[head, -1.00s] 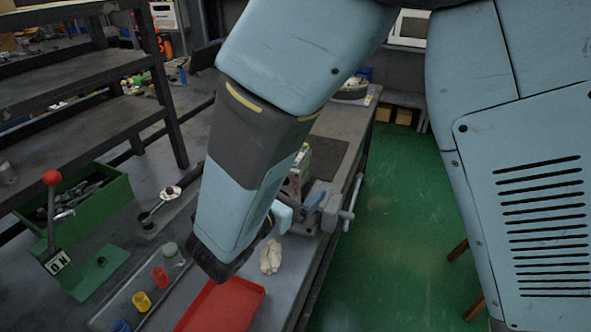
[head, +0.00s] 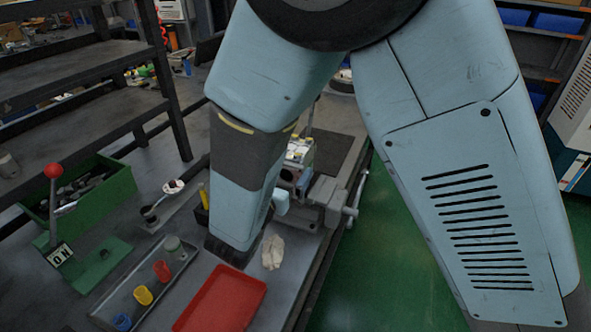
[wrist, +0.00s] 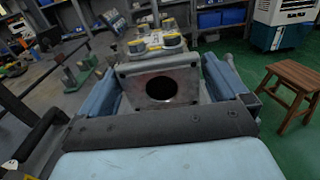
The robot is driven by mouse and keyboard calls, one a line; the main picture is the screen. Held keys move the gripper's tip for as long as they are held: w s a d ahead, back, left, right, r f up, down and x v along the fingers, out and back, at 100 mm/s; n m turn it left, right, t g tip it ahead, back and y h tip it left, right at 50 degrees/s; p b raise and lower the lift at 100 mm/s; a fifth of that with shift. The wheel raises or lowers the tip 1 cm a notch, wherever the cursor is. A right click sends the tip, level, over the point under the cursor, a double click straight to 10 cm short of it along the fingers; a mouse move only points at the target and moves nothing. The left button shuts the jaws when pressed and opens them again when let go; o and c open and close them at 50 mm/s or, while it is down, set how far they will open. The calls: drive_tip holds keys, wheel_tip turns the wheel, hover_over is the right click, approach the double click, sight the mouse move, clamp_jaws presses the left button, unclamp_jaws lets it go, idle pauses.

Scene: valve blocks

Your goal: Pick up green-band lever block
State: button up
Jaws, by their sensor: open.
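No green band is clear enough to pick out in either view. In the wrist view a grey metal block (wrist: 160,88) with a round dark bore faces me, with yellow-marked metal parts (wrist: 155,44) behind or on top of it. My gripper (wrist: 160,66) is open, its two blue-grey fingers apparently to either side of this block; I cannot tell whether they touch it. In the head view my forearm hides most of the gripper. A small machine part with a pale, yellow-marked top (head: 299,150) stands behind the arm, beside a grey vise (head: 325,197).
A red tray (head: 222,300), a pale cloth (head: 272,252) and a grey tray (head: 105,312) with coloured cups lie on the bench. A green bin (head: 118,190) and red-knobbed lever (head: 54,171) stand left. A wooden stool (wrist: 290,88) is on the green floor.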

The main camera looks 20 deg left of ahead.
drive_tip(key=shift+w+d, duration=0.15)
drive_tip(key=shift+w, duration=2.55)
drive_tip(key=c, duration=1.6)
drive_tip(key=shift+c, duration=0.4)
drive_tip(key=shift+r, duration=0.1)
